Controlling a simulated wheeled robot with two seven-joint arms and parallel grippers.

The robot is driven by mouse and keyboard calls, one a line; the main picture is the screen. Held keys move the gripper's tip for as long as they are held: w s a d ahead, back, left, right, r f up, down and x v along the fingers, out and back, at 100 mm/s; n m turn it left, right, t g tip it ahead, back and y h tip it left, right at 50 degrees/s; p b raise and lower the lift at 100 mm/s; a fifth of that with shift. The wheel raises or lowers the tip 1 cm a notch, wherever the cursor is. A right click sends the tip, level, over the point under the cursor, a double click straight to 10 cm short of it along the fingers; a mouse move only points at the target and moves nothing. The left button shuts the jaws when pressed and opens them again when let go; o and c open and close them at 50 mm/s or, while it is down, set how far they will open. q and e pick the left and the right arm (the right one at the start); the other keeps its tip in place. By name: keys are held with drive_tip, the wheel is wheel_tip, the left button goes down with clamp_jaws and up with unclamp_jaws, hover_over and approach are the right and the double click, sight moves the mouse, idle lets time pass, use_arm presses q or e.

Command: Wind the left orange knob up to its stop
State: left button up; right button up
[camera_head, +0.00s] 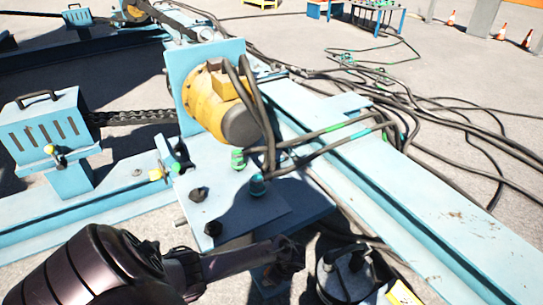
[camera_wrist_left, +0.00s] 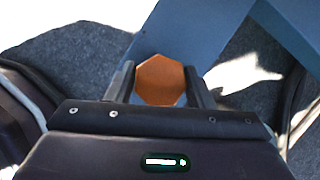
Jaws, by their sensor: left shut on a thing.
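The orange knob (camera_wrist_left: 161,80) shows in the left wrist view as a faceted, roughly six-sided orange head. It sits between the two dark fingers of my left gripper (camera_wrist_left: 160,86), which is shut on it from both sides. In the head view my left gripper (camera_head: 288,257) is at the lower middle, beside the front edge of the pale blue machine plate (camera_head: 250,212). The knob is hidden there by the gripper and the plate. My right gripper is in neither view.
A yellow motor (camera_head: 215,100) stands on the blue frame, with thick black cables (camera_head: 330,137) running right. Dark bolts (camera_head: 198,194) and a green-collared fitting (camera_head: 257,185) rise from the plate. A dark round object (camera_head: 347,275) stands right of my gripper. A blue slotted box (camera_head: 45,130) is at left.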

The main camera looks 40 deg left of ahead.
use_arm(q)
drive_tip(key=n+g+p, duration=0.1)
drive_tip(key=n, duration=0.2)
drive_tip(key=shift+w+d+n+h, duration=0.1)
drive_tip(key=shift+n+h, duration=0.2)
drive_tip(key=shift+n, duration=0.1)
drive_tip(key=shift+n+g+h, duration=0.5)
drive_tip(key=shift+n+g, duration=0.2)
drive_tip(key=shift+n, duration=1.2)
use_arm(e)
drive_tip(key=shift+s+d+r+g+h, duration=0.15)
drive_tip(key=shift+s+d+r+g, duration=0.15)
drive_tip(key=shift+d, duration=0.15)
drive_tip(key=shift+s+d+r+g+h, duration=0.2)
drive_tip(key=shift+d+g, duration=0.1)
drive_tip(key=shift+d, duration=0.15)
use_arm(q)
drive_tip(key=o, duration=1)
drive_tip(key=shift+c, duration=0.2)
drive_tip(key=shift+r, duration=0.1)
